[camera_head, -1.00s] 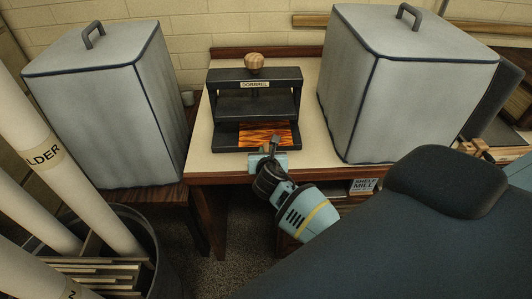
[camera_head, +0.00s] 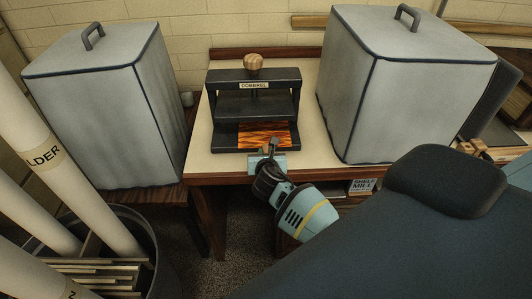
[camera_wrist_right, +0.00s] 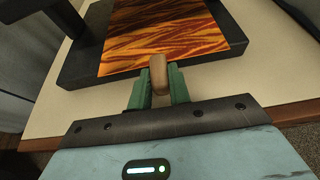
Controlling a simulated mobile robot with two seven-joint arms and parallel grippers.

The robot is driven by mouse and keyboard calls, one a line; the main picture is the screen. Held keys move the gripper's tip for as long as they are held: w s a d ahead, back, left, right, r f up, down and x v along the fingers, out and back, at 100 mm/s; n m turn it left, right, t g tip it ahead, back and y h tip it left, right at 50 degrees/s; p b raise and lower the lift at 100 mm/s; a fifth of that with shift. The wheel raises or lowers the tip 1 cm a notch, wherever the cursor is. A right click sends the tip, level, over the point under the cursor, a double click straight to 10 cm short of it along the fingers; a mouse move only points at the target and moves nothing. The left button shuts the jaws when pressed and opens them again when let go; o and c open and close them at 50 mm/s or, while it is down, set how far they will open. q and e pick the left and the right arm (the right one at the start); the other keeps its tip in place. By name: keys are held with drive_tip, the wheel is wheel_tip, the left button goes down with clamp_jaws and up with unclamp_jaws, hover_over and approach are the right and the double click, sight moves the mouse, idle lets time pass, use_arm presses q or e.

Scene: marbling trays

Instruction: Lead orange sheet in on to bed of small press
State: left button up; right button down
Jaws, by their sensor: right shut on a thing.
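The orange sheet (camera_head: 264,134), with dark wavy marbling, lies on the black bed (camera_head: 298,149) of the small press (camera_head: 254,78). In the right wrist view the sheet (camera_wrist_right: 165,30) looks flat and reaches the front part of the bed (camera_wrist_right: 80,75). My right gripper (camera_head: 270,150) is at the bed's front edge. In the wrist view its green fingers (camera_wrist_right: 159,85) are shut on a brown tab (camera_wrist_right: 158,68) at the sheet's near edge. The sheet's far end is partly hidden under the press's upper part. My left gripper is not in view.
Large grey covered boxes stand left (camera_head: 95,110) and right (camera_head: 400,90) of the press. The pale tabletop (camera_head: 200,150) is clear around the press. A bin with rolled tubes (camera_head: 150,240) stands at the lower left.

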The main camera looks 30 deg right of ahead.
drive_tip(key=c, duration=1.2)
unclamp_jaws()
drive_tip(key=shift+c, duration=0.2)
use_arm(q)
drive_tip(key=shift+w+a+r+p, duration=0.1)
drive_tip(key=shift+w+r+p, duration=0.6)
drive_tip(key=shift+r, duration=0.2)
use_arm(e)
drive_tip(key=v, duration=0.7)
drive_tip(key=shift+s+a+r, duration=0.2)
drive_tip(key=shift+s, duration=0.1)
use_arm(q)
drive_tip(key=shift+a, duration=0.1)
